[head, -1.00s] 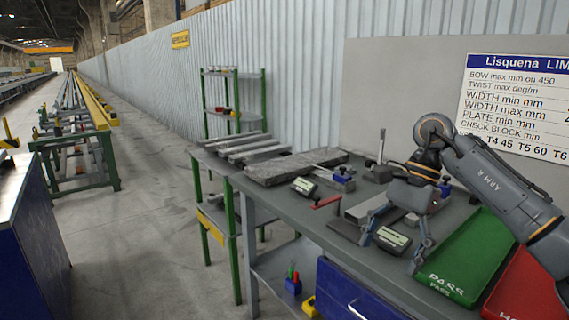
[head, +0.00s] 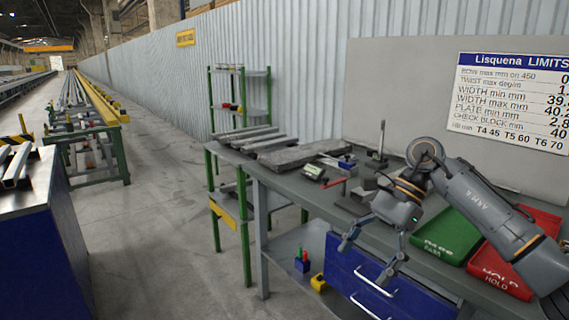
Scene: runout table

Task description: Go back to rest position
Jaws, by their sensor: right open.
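My right gripper (head: 366,263) comes in from the right and hangs in front of the bench's near edge, beside the blue drawers. Its two fingers are spread wide with nothing between them. My left gripper does not show. The grey workbench (head: 283,187) holds a green PASS tray (head: 447,238) and a red HOLD tray (head: 497,277), both partly behind my right arm.
A dark stone plate (head: 290,157), metal bars (head: 247,134) and a small gauge (head: 313,172) lie on the bench. Blue drawers (head: 350,270) sit below it. A blue cabinet (head: 60,240) with metal profiles stands at left. The floor (head: 165,220) between is clear.

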